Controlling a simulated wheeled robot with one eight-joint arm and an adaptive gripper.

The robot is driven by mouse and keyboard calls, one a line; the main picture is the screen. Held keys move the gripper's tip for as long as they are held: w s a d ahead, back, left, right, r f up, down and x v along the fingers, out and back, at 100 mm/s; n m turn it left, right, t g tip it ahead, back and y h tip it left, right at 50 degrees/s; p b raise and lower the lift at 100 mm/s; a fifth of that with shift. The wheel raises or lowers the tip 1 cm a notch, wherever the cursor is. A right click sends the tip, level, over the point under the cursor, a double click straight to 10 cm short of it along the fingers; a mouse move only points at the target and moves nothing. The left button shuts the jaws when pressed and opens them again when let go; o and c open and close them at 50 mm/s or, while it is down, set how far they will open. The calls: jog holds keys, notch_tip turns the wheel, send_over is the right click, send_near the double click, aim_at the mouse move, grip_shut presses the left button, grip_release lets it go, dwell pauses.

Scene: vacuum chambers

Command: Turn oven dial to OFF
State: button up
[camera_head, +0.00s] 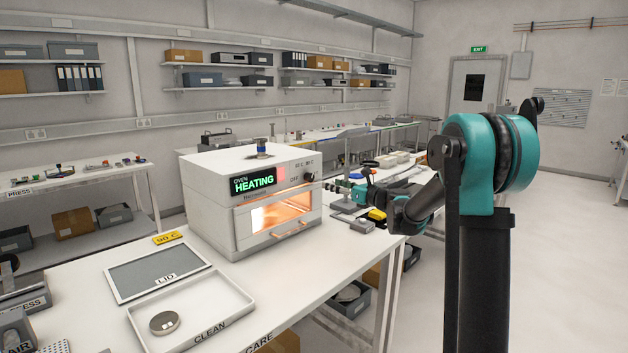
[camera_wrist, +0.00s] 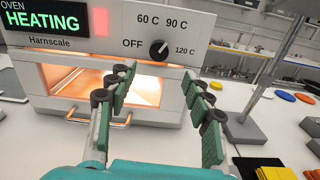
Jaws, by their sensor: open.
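The white oven (camera_head: 212,210) stands on the table, its display reading HEATING and its window glowing orange. Its black dial (camera_wrist: 158,50) is on the front panel, with OFF to its left, 60 C and 90 C above and 120 C to its right. The dial's light mark seems to point up and right, toward 90 C. The dial also shows small in the head view (camera_head: 310,177). My gripper (camera_wrist: 165,76) is open and empty, in front of the panel. Its green-padded fingers point at the oven, the dial appearing between and just above the tips, apart from them.
A stand with a grey base (camera_wrist: 240,129) is close on the right. A clean tray (camera_head: 240,293) and a lid (camera_head: 112,283) lie on the table left of the oven.

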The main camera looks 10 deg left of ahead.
aim_at(311, 178)
jog(key=x, duration=1.1)
jog(key=shift+s, duration=0.1)
jog(key=c, duration=1.2)
